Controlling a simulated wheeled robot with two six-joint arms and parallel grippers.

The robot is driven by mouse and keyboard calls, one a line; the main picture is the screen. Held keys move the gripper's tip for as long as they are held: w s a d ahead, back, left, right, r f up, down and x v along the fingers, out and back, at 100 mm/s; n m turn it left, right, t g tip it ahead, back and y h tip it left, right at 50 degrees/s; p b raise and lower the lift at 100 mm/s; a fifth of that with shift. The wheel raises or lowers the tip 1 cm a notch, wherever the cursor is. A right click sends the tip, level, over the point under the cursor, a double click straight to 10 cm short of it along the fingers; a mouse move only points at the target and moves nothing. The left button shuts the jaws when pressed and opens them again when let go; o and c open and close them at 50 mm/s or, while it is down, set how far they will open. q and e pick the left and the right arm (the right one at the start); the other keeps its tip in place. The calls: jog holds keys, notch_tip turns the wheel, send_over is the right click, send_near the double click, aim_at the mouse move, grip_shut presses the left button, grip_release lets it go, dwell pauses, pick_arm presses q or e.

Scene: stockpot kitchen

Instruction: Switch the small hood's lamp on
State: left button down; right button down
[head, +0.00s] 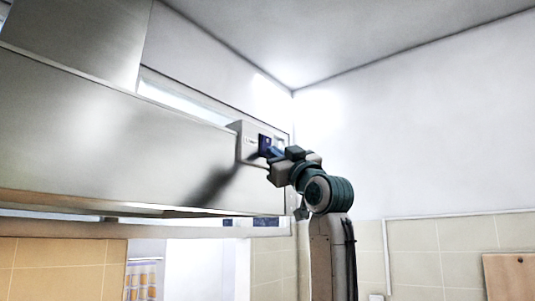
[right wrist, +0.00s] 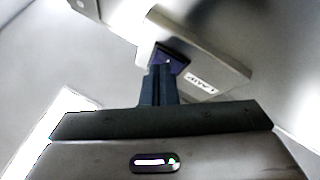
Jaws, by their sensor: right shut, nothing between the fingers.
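The large steel hood (head: 110,130) fills the left of the head view. A pale switch box (head: 244,143) sits at its right end, and the box (right wrist: 215,70) also shows in the right wrist view. It carries a dark blue-purple switch (right wrist: 175,56) beside a white label (right wrist: 200,83) that seems to read LAMP. My right gripper (right wrist: 158,72) is shut and empty, its fingertips right at the switch's lower edge. I cannot tell whether they touch it. In the head view my right gripper (head: 269,153) partly hides the switch (head: 264,142). My left gripper is not in view.
A grey duct (head: 85,35) rises above the hood. A plain white wall (head: 420,120) and tiled wall (head: 440,250) stand to the right, with a wooden board (head: 508,275) at the lower right. The space right of my right arm looks free.

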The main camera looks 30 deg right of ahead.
jog(key=shift+s, duration=0.1)
jog(key=shift+s+d+r, duration=0.1)
jog(key=shift+s+d, duration=0.3)
jog(key=shift+s, duration=0.3)
jog(key=s, duration=0.1)
jog(key=s+d+b, duration=0.1)
jog(key=s, duration=0.2)
jog(key=shift+s+d+r+b, duration=0.3)
jog(key=shift+s+d+b, duration=0.05)
jog(key=shift+d, duration=0.05)
jog(key=shift+w, duration=0.1)
